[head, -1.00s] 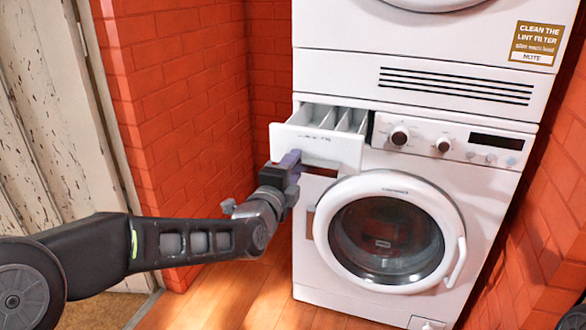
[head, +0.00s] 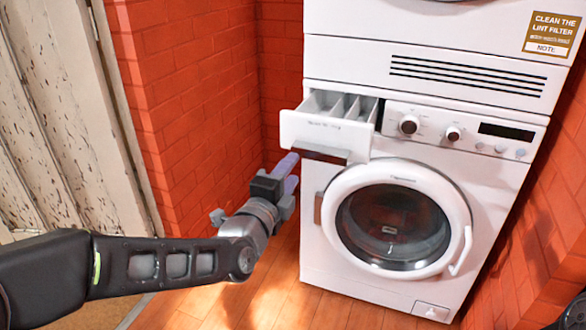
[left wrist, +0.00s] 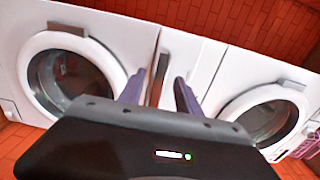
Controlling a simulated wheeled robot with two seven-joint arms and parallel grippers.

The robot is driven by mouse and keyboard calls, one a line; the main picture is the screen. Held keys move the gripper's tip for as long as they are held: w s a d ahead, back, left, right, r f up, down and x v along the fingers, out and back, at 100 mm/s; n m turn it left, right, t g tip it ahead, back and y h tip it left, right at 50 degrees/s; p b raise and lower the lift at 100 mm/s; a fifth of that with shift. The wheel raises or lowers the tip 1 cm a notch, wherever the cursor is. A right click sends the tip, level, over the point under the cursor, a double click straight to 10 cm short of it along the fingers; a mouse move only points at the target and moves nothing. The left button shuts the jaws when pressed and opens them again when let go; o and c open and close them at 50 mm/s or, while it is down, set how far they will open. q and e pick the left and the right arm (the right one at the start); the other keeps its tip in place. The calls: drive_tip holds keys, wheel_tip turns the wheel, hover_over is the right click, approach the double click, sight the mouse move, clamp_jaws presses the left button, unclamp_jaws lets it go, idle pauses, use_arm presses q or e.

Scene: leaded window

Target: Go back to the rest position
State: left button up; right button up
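My left gripper (head: 288,172) is in front of the washing machine (head: 325,255), below and left of its pulled-out detergent drawer (head: 322,134). It is apart from the drawer. In the left wrist view its two purple fingers (left wrist: 158,88) stand apart with nothing between them, facing white machine fronts. The washer's round door (head: 392,222) is shut. My right gripper is not in view.
A white dryer (head: 440,35) sits on top of the washer. Red brick walls (head: 190,90) stand on both sides, and a worn white wooden door (head: 45,130) is at the left. Wooden floor (head: 270,300) lies open in front of the washer.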

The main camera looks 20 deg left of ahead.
use_arm(q)
drive_tip(key=s+d+f+n+g+h, duration=0.1)
drive_tip(key=s+d+f+n+g, duration=0.2)
drive_tip(key=f+n, duration=0.7)
drive_tip(key=d+f+n+g+h, duration=0.1)
drive_tip(key=d+f+n+g, duration=0.4)
drive_tip(key=f, duration=1)
drive_tip(key=s+d+f+n+g, duration=0.3)
drive_tip(key=s+f+n+g, duration=0.4)
drive_tip(key=s+f, duration=1.75)
wheel_tip(320, 180, up, 32)
drive_tip(key=s+d+m+g+h+p, duration=0.1)
drive_tip(key=s+d+g+p, duration=0.1)
drive_tip(key=p, duration=3.2)
drive_tip(key=shift+r, duration=0.25)
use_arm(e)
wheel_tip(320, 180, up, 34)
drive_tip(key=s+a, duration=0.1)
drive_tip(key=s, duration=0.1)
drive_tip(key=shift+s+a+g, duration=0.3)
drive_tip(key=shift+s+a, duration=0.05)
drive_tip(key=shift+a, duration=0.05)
